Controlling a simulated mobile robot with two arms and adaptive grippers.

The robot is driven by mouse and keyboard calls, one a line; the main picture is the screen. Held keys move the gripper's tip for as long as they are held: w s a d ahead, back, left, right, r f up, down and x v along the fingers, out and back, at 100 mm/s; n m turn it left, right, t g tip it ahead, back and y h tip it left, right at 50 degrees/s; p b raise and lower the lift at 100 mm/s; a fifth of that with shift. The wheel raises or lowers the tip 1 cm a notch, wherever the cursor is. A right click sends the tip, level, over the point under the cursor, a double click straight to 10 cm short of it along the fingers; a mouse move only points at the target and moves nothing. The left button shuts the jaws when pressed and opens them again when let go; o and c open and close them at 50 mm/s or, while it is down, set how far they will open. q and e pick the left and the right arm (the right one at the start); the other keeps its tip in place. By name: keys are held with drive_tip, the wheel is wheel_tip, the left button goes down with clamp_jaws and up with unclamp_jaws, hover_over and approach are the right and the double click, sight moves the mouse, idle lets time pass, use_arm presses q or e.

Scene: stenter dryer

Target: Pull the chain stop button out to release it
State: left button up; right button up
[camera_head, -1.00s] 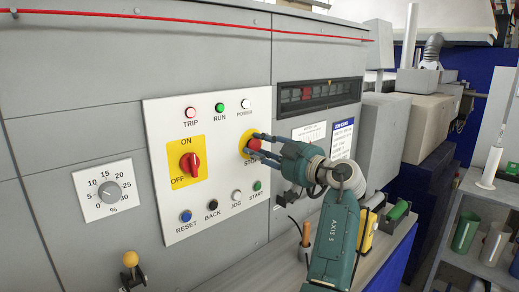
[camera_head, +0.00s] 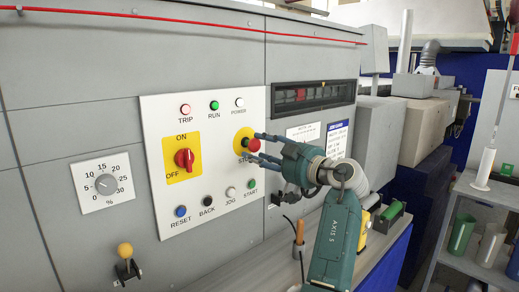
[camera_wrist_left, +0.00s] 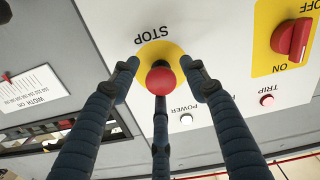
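The stop button is a red mushroom knob on a round yellow plate; it shows in the head view (camera_head: 253,145) and in the wrist view (camera_wrist_left: 161,78), where the STOP lettering is upside down. My left gripper (camera_head: 251,145) is in front of it with its dark fingers spread. In the wrist view my left gripper (camera_wrist_left: 160,88) has one finger on each side of the knob and a third below it. The side fingers stand clear of the knob; whether the third touches it I cannot tell. My right gripper is in neither view.
The white panel (camera_head: 216,225) also carries a red rotary switch (camera_head: 184,159), three lamps above and a row of small buttons below. A dial (camera_head: 105,184) is at left. A ledge (camera_head: 265,262) runs below, and shelves with cups (camera_head: 462,235) stand at right.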

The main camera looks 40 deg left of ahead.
use_arm(q)
drive_tip(key=shift+w, duration=0.3)
drive_tip(key=shift+s+d, duration=0.15)
drive_tip(key=shift+d, duration=0.25)
drive_tip(key=d, duration=1.1)
drive_tip(key=shift+s, duration=0.35)
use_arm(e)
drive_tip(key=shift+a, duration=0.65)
use_arm(q)
drive_tip(key=shift+d+f, duration=0.1)
drive_tip(key=shift+f, duration=0.05)
